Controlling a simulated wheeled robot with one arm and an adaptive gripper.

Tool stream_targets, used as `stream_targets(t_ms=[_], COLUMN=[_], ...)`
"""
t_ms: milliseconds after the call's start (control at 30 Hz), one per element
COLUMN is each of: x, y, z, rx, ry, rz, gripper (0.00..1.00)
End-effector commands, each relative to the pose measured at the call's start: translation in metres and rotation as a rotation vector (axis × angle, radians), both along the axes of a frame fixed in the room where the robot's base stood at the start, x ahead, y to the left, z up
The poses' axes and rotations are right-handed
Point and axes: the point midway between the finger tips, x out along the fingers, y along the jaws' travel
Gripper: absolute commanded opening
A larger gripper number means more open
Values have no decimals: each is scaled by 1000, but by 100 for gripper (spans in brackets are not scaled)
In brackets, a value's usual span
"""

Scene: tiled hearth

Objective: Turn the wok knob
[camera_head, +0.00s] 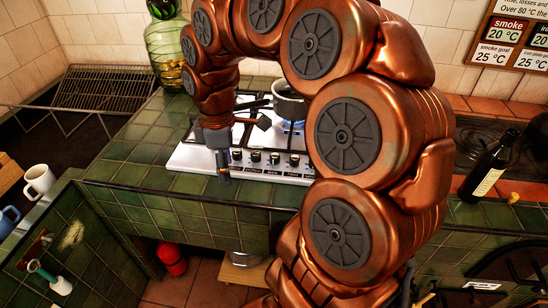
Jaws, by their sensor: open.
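A white stove (192,158) with a row of black knobs (273,158) along its front panel is set in the green tiled counter. My copper-coloured arm arches over the counter and hides the right part of the stove. My gripper (222,170) points down in front of the left end of the stove's front panel, to the left of the visible knobs. It is open with nothing in it. I cannot tell whether it touches the panel. A knob behind it could be hidden. Which knob is the wok knob cannot be told from this view.
A pot (289,104) stands on the stove, beside a blue flame. A large green glass bottle (166,50) and a metal rack (105,88) are at the back left. A dark bottle (489,168) stands at right. Mugs (39,180) are at far left.

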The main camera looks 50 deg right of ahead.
Motion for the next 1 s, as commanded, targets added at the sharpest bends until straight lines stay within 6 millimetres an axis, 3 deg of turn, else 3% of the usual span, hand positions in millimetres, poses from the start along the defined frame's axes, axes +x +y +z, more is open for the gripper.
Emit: stream_targets(t_ms=[200,400,500,700,1000], x=[45,57,56,52,51], y=[-87,-165,-193,-217,-218], z=[-24,-50,-59,-69,-89], rx=[4,-10,-17,-22,-20], ry=[-40,-47,-47,-39,-36], rz=[215,363,409,452,454], gripper=[60,60,60,60,60])
